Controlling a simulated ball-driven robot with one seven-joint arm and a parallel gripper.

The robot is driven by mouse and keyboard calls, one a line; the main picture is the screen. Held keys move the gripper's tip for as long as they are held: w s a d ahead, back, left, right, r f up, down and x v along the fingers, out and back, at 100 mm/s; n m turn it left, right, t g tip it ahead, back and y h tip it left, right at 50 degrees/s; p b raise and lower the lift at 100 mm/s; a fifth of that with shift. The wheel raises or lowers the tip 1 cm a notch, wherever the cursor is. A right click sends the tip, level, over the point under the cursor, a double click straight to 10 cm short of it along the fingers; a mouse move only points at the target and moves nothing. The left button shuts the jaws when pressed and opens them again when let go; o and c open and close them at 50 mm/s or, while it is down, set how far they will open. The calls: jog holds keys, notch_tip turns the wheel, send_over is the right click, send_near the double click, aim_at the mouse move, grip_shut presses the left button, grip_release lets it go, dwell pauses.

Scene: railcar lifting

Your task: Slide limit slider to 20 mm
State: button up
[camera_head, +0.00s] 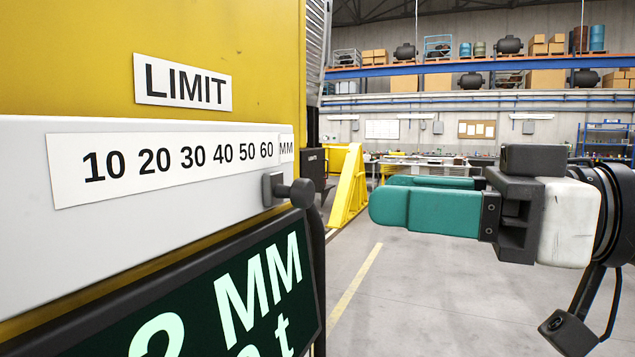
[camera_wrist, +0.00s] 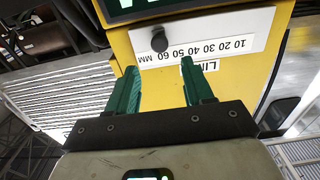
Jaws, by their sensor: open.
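The limit slider is a small dark knob (camera_head: 297,192) on a dark block at the right end of the white scale panel (camera_head: 250,222), below the end of the scale, close to the 60 and MM marks. The scale strip (camera_head: 160,165) reads 10 to 60 MM, with 20 near the left end. In the wrist view the scene is upside down, and the knob (camera_wrist: 159,40) shows beyond the fingertips. My gripper (camera_head: 385,200) has green fingers, open and empty, pointing at the panel from the right. The fingers (camera_wrist: 158,68) are apart, with the knob roughly in line with their gap.
A LIMIT label (camera_head: 183,83) is on the yellow housing (camera_head: 100,30) above the scale. A dark display (camera_head: 220,310) with green text sits just below the slider. A yellow stand (camera_head: 350,185) and a workbench are farther back. The floor to the right is clear.

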aim_at(310, 192)
jog(key=p+x, duration=0.2)
jog(key=x, duration=0.7)
jog(key=shift+w+a+f, duration=0.1)
jog(key=shift+a+f, duration=0.05)
jog(key=shift+a, duration=0.2)
jog(key=shift+c, duration=0.2)
grip_shut()
